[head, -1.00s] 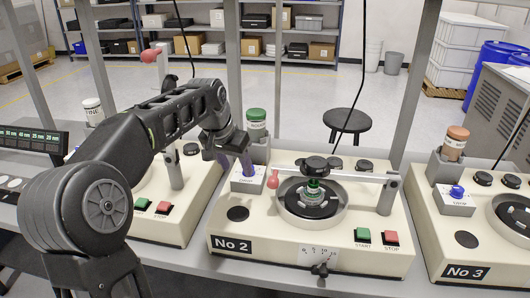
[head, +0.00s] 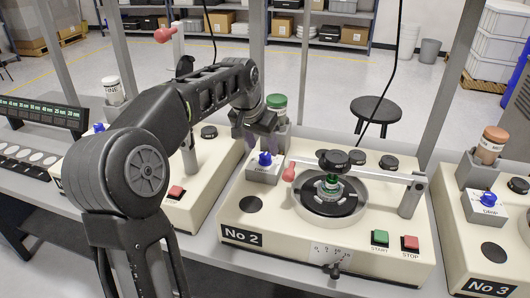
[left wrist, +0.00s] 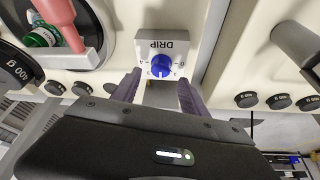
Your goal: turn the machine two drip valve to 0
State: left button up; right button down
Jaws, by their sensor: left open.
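Machine two's drip valve is a blue knob (head: 265,158) on a small grey block (head: 262,172) at the left rear of the No 2 machine (head: 285,245). In the left wrist view the blue knob (left wrist: 160,66) sits on the block marked DRIP. A white mark shows on the knob, but the scale is too small to read. My left gripper (head: 256,142) is open, behind and above the knob in the head view. In the left wrist view its fingers (left wrist: 158,92) are spread on either side of the block, empty. My right gripper is not in view.
A pink-red handle (head: 289,173) on a lever arm stands just right of the valve. A green-capped bottle (head: 277,106) stands close behind my gripper. The round plate (head: 312,206), START button (head: 380,237) and STOP button (head: 411,243) lie further right.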

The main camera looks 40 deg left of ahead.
aim_at(266, 155)
pick_arm(q)
jog(key=x, duration=0.4)
jog(key=shift+f, duration=0.1)
jog(key=shift+c, duration=0.5)
grip_shut()
